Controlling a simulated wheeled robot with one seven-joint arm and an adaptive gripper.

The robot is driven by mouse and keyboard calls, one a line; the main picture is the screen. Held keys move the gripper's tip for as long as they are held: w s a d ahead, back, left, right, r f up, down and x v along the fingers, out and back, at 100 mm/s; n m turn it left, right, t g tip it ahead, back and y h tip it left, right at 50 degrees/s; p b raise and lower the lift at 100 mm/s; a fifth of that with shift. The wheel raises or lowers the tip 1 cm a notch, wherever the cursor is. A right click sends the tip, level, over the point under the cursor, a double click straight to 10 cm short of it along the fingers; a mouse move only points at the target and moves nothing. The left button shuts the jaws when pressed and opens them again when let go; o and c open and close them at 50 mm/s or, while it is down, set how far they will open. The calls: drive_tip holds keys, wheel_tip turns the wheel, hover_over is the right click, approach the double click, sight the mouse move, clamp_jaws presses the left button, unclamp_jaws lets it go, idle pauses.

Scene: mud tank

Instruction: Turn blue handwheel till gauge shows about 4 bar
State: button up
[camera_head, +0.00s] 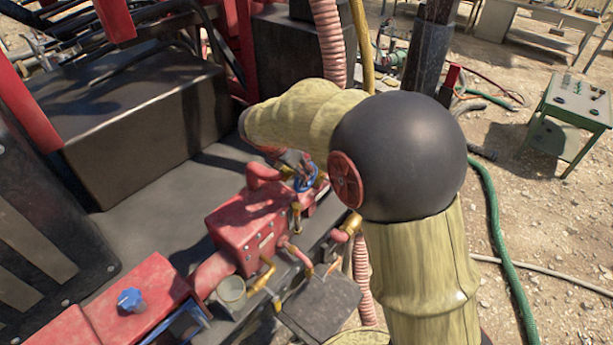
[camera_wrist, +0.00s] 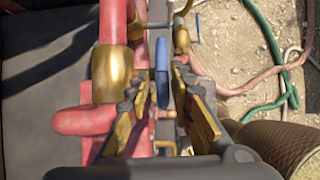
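The blue handwheel (camera_head: 306,181) is on the red pipework beside the red valve block (camera_head: 244,232). In the wrist view the blue handwheel (camera_wrist: 162,72) is seen edge-on as an upright blue strip. My gripper (camera_head: 297,166) is at the wheel, partly hidden by my arm in the head view. In the wrist view the fingers of my gripper (camera_wrist: 163,92) stand on both sides of the wheel, with narrow gaps showing, so it looks open around the rim. I cannot make out a gauge face or reading in either view.
A second blue knob (camera_head: 131,299) sits on a red box (camera_head: 150,284) at lower left. A grey cup-like part (camera_head: 231,289) and brass fittings (camera_head: 262,275) are close to the block. A green hose (camera_head: 497,225) lies on the ground at right, near a green control desk (camera_head: 575,112).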

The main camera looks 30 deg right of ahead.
drive_tip(key=shift+v, duration=1.85)
drive_tip(key=shift+s+a+r, duration=0.1)
drive_tip(key=s+a+r+m+t+y, duration=0.1)
drive_tip(key=s+a+r+m+y, duration=0.2)
drive_tip(key=s+m, duration=0.5)
drive_tip(key=s+a+r+m+t+y, duration=0.1)
drive_tip(key=s+a+r+m, duration=0.1)
drive_tip(key=s+a+m, duration=0.6)
drive_tip(key=s+a+r+m+t+y, duration=0.1)
drive_tip(key=s+r+m+t+y, duration=0.15)
drive_tip(key=s+m, duration=0.55)
wheel_tip(320, 180, down, 35)
drive_tip(key=s+n+b, duration=0.2)
drive_tip(key=b, duration=3.3)
drive_tip(key=shift+a+g+h, duration=0.2)
drive_tip(key=shift+g+h, duration=0.25)
